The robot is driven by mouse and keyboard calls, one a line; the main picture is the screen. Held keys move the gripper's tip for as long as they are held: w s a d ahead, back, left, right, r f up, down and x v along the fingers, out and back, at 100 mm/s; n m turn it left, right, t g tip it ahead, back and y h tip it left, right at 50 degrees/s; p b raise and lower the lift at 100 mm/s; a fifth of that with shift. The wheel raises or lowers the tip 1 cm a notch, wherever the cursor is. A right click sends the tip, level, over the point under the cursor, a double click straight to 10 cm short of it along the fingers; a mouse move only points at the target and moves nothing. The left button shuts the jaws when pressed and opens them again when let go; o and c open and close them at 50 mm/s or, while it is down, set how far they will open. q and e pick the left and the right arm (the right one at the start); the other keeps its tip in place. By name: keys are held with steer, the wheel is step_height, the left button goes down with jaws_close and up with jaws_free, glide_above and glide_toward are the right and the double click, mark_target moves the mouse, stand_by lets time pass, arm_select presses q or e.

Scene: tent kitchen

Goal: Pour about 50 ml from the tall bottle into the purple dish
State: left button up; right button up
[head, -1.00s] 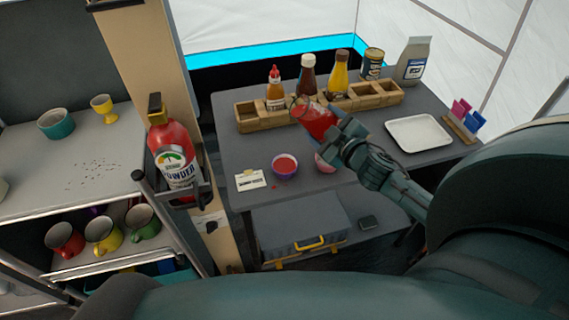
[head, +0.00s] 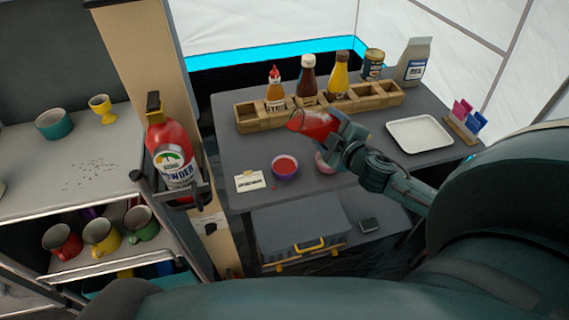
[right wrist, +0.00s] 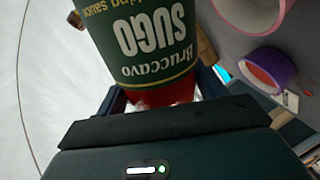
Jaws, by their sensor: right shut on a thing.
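My right gripper (head: 338,137) is shut on the tall bottle (head: 314,122), a clear one with red contents. The bottle is tipped well over in the head view, its open end to the left, above the table and behind the dishes. The right wrist view shows its green "SUGO" label (right wrist: 150,45) upside down. The purple dish (head: 286,175) stands on the table in front of the bottle with red contents inside; it also shows in the right wrist view (right wrist: 282,65). No stream shows between bottle and dish. My left gripper is not in view.
A pink dish (head: 322,164) stands right of the purple one, partly behind my gripper. A white card (head: 250,182) lies to the left. Behind is a wooden rack (head: 250,125) with sauce bottles. A white tray (head: 419,134) lies at the right.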

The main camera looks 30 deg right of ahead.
steer(key=shift+d+n, duration=0.1)
steer(key=shift+n, duration=0.2)
steer(key=shift+w+a+r+m+p, duration=0.1)
steer(key=shift+a+r+m+p, duration=0.1)
steer(key=shift+r+m, duration=0.25)
steer(key=shift+a+r+m+p, duration=0.1)
steer(key=shift+r+m+p, duration=0.15)
steer(key=shift+m, duration=0.3)
steer(key=shift+a+r+m+t, duration=0.2)
steer(key=shift+a+m+t, duration=0.05)
steer(key=shift+m+t, duration=0.05)
steer(key=shift+y, duration=0.4)
steer(key=shift+w, duration=0.1)
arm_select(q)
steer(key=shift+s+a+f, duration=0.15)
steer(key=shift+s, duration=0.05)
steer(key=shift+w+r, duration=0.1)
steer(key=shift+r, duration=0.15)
